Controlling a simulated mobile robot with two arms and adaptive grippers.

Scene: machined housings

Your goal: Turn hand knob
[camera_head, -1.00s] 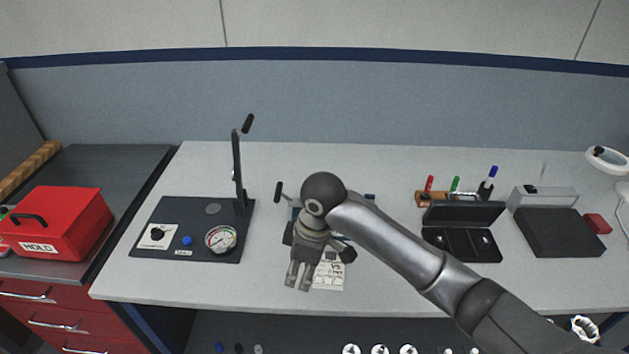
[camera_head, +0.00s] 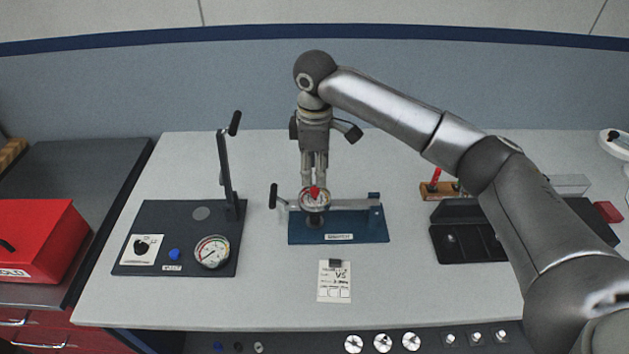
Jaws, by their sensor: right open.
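My right gripper (camera_head: 314,184) points down, open, with its fingertips right above or at a round metal part with a red tip (camera_head: 314,200) on a blue-based fixture (camera_head: 355,229). I cannot tell whether the fingers touch the part. The fixture has a lever with a black grip (camera_head: 273,196) on its left. A dark panel (camera_head: 195,262) to the left carries a black knob (camera_head: 142,247) on a white plate, a blue button (camera_head: 174,254), a dial gauge (camera_head: 212,251) and an upright lever (camera_head: 224,165). Which knob the task means is not clear. My left gripper is out of view.
A paper tag (camera_head: 334,283) lies in front of the fixture. A black open case (camera_head: 463,243) and a pen holder (camera_head: 440,191) are at right, partly behind my arm. A red box (camera_head: 40,235) stands at far left. The table front is mostly clear.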

